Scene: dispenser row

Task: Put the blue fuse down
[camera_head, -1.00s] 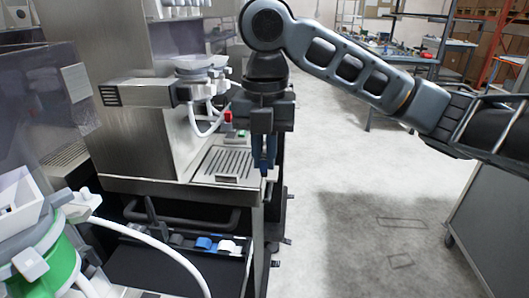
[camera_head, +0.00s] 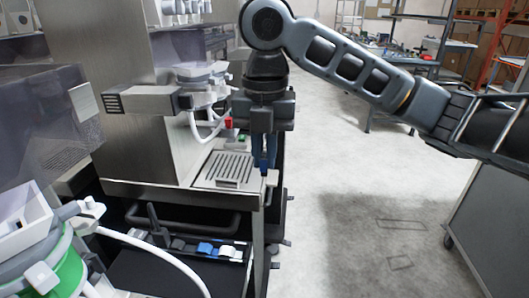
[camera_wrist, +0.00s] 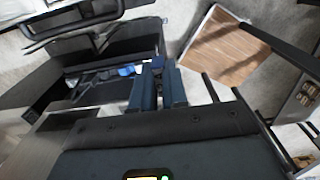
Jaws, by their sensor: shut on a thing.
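My gripper (camera_head: 264,160) points down just beside the right front corner of the steel counter. It also shows in the wrist view (camera_wrist: 159,75), where its two fingers are shut on the blue fuse (camera_wrist: 158,62). Only a small part of the fuse shows past the fingertips; the fingers hide the rest. In the head view the fuse is hard to tell from the dark blue fingers. Another blue piece (camera_head: 205,248) lies in the open dark compartment below the counter, left of and below my gripper, beside a white piece (camera_head: 228,252).
The steel counter (camera_head: 150,190) carries a slotted drip tray (camera_head: 228,170) and a dispenser (camera_head: 200,75) with a white hose. A green and white dispenser (camera_head: 60,260) stands at the near left. Open floor (camera_head: 350,200) lies to the right, with a grey cabinet (camera_head: 495,220) at the far right.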

